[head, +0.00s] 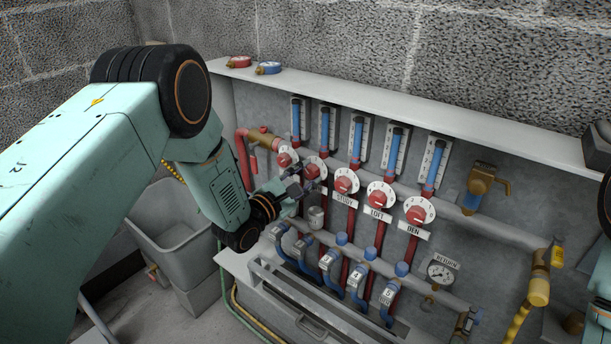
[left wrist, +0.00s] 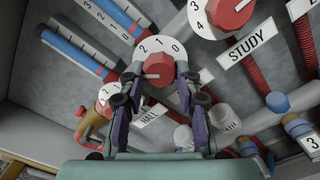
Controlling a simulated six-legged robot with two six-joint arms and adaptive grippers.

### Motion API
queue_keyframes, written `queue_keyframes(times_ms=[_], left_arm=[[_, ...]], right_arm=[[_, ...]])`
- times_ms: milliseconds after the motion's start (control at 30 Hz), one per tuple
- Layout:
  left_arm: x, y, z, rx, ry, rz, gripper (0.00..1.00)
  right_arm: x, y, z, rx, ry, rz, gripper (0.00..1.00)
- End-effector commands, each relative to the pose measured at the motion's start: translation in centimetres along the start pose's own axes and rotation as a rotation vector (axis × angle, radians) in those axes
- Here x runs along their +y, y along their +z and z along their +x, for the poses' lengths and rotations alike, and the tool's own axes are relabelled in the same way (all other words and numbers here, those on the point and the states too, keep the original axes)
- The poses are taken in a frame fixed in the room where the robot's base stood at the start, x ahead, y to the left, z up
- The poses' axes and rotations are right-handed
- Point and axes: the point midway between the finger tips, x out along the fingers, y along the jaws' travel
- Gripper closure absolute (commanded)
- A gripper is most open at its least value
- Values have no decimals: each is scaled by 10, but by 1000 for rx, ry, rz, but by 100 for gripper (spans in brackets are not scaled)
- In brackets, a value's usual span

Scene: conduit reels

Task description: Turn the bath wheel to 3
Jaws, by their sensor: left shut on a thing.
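In the left wrist view, my left gripper (left wrist: 157,74) is shut on the red knob (left wrist: 158,66) of a white wheel, one finger each side. The digits 2, 1 and 0 show along its upper rim. A pale line on the knob points left, where a finger hides the rim. The partly hidden label below seems to read HALL (left wrist: 150,114). In the head view the left gripper (head: 298,186) is at the second wheel (head: 315,168). The leftmost wheel (head: 286,157) is beside it; it also shows in the left wrist view (left wrist: 105,95). No BATH label is readable. My right gripper is not in view.
The STUDY wheel (head: 346,181), LOFT wheel (head: 381,195) and DEN wheel (head: 419,211) continue to the right. Blue gauges (head: 357,140) stand above, blue-capped valves (head: 328,260) below. A white shelf (head: 400,101) runs overhead. A grey bin (head: 172,232) stands below left.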

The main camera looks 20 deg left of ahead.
Motion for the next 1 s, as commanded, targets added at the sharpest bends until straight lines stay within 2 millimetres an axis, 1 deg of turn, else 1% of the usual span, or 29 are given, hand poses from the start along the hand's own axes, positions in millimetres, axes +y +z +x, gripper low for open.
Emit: queue_keyframes(times_ms=[33,200,300,567,667,767,867,1000], left_arm=[[2,2,2,-5,5,3,66],[2,1,1,-4,3,2,51],[1,1,1,-3,2,2,44],[1,0,0,-1,1,1,44],[1,0,-5,1,1,0,44],[1,0,-16,1,0,0,44],[1,-1,-35,4,1,-2,44],[2,-1,-64,3,3,-3,44]], right_arm=[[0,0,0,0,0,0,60],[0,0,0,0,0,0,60],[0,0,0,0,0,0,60],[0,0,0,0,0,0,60],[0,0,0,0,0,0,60],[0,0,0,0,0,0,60],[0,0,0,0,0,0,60],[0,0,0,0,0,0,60]])
